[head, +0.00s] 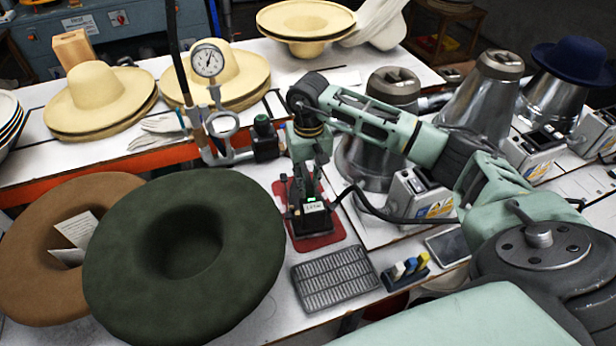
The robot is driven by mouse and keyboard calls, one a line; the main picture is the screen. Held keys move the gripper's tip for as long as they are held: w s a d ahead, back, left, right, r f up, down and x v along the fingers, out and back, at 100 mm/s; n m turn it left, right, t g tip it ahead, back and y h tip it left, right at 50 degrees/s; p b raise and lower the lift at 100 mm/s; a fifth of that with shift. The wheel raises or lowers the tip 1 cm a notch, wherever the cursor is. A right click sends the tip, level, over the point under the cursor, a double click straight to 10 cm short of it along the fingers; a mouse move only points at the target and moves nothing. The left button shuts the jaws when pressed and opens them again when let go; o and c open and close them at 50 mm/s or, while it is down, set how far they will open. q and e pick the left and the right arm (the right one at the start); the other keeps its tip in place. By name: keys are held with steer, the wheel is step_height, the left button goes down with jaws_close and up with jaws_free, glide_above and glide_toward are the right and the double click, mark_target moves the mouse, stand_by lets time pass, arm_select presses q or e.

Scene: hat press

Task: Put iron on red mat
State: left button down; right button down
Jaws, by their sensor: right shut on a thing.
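The iron (312,222) is a small dark appliance with a light label or display. It appears directly over the red mat (334,226), which shows around it on several sides. I cannot tell whether the iron's base touches the mat or hangs slightly above it. My right gripper (306,190) points down at the iron from above and is shut on it, though its fingers blend with the dark iron. My left gripper is out of view.
A grey metal grate (334,278) lies in front of the mat. Dark green (130,255) and brown (30,265) felt hats are at left. A pressure gauge (207,60) stands behind. A metal press (368,160) and control box (418,195) are at right.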

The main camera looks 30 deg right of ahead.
steer(key=shift+w+b, duration=0.1)
steer(key=shift+b, duration=0.2)
stand_by(0.4)
steer(key=c, duration=1.5)
jaws_free()
steer(key=shift+o, duration=0.2)
steer(key=shift+s+f, duration=0.3)
steer(key=shift+f, duration=0.05)
step_height(320, 180, up, 12)
steer(key=shift+w+r, duration=0.15)
steer(key=shift+r, duration=0.1)
